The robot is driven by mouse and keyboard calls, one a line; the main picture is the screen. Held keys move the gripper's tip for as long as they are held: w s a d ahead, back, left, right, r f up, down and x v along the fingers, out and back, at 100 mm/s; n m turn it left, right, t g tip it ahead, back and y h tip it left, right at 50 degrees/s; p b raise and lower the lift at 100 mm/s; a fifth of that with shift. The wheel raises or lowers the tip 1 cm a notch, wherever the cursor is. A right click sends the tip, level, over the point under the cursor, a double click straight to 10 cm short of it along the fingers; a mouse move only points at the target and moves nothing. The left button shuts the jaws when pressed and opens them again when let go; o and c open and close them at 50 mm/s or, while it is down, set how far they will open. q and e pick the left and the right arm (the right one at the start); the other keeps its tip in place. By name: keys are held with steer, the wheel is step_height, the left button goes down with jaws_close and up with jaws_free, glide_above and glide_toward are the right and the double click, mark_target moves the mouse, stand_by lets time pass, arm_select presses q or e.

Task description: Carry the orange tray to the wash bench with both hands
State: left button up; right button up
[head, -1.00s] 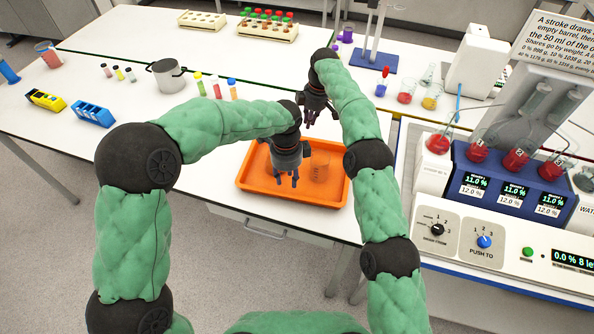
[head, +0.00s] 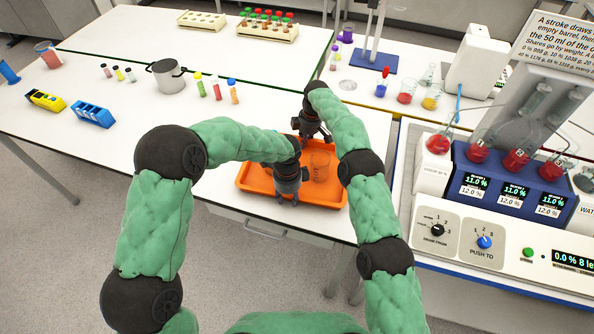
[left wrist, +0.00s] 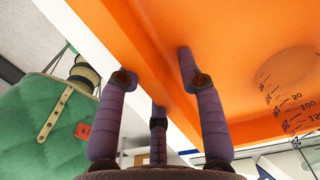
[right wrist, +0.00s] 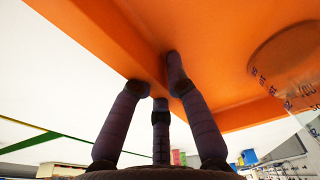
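The orange tray (head: 256,178) lies on the white table in front of me, with a clear beaker (head: 320,168) standing in it. My left gripper (head: 287,198) is low at the tray's near side. In the left wrist view its spread fingers (left wrist: 155,75) straddle the orange wall (left wrist: 125,50), one inside and the others outside. My right gripper (head: 314,138) is at the far side. In the right wrist view its fingers (right wrist: 152,75) also straddle the wall (right wrist: 100,38), with gaps between them. Firm contact does not show. I cannot tell which surface is the wash bench.
A metal pot (head: 168,77) and several small vials stand left of the tray. The table's near edge is just before the tray.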

arm_select(q)
steer(key=c, duration=0.4)
arm_select(e)
jaws_close()
arm_select(q)
jaws_close()
steer(key=shift+r, duration=0.15)
arm_select(e)
steer(key=shift+r, duration=0.2)
